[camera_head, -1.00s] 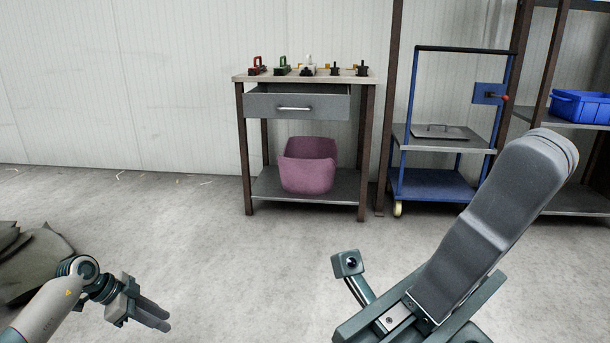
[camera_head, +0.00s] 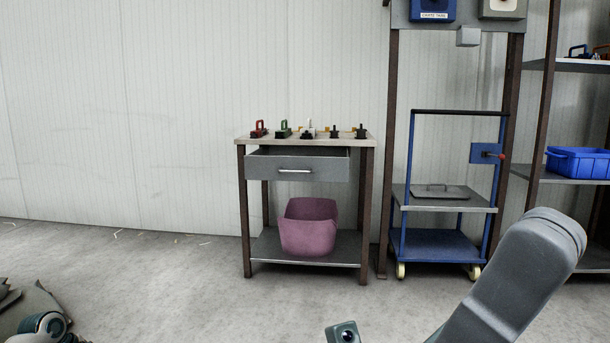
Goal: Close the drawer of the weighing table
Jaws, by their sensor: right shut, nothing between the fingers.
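The weighing table (camera_head: 242,210) stands against the white wall, with a light top and dark legs. Its grey drawer (camera_head: 270,172) is pulled out towards me, with the inside showing above its front. The front carries a bar handle (camera_head: 296,171).
Small red, green, white and dark items line the table top. A pink bin (camera_head: 307,230) sits on its lower shelf. To the right are a blue trolley (camera_head: 436,246) and a rack with a blue crate (camera_head: 578,163). The floor (camera_head: 200,290) before the table is clear.

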